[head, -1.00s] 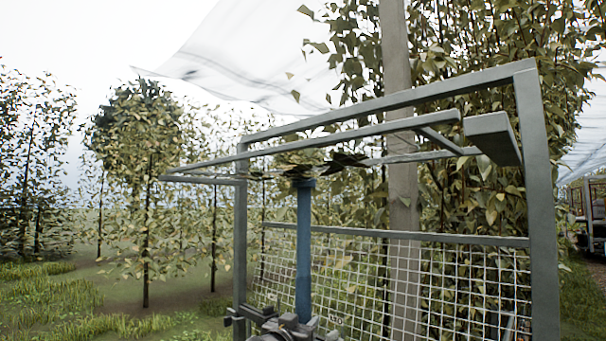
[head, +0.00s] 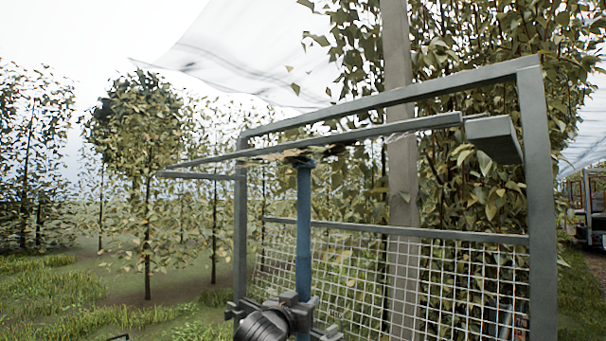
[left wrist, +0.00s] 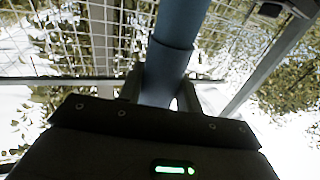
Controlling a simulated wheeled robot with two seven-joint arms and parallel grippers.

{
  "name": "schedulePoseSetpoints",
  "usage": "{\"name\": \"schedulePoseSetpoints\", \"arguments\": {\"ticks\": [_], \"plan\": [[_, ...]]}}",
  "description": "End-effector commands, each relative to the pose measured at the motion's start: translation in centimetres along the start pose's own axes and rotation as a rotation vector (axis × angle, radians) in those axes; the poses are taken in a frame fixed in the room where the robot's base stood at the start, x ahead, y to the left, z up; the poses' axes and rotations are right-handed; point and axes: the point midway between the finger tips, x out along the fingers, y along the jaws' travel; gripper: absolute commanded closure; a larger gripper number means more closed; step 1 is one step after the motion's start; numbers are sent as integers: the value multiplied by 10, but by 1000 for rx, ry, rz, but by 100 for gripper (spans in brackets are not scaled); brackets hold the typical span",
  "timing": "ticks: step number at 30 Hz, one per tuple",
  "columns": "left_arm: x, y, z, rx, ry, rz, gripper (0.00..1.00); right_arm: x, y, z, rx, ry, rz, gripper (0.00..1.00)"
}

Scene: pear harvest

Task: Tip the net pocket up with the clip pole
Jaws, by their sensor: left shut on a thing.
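The net pocket (head: 385,131) is a thin grey frame inside the taller metal frame, seen almost edge-on in the head view, with brown leaves (head: 285,155) about its middle. The blue clip pole (head: 304,215) stands upright, its top against or just under the pocket; the leaves hide the exact contact. My left gripper (head: 303,308) is shut on the lower part of the pole. The left wrist view shows the pole (left wrist: 172,55) between the fingers of that gripper (left wrist: 167,92). My right gripper is out of view.
A metal frame (head: 537,200) with white wire mesh (head: 420,290) stands around the pole. A grey post (head: 402,200) and leafy trees are behind it. A block (head: 493,138) juts out at the upper right. Open grass (head: 60,300) lies left.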

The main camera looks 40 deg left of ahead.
Motion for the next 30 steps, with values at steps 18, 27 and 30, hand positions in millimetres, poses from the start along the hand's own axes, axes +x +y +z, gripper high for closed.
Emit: {"name": "schedulePoseSetpoints", "arguments": {"ticks": [18, 27, 30], "plan": [[0, 0, -27, -2, 4, 0, 93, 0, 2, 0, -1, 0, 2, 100], [0, 0, -39, -1, 3, 0, 93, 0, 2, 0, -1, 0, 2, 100], [0, 0, -43, -2, 4, 1, 93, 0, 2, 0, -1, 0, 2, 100]]}}
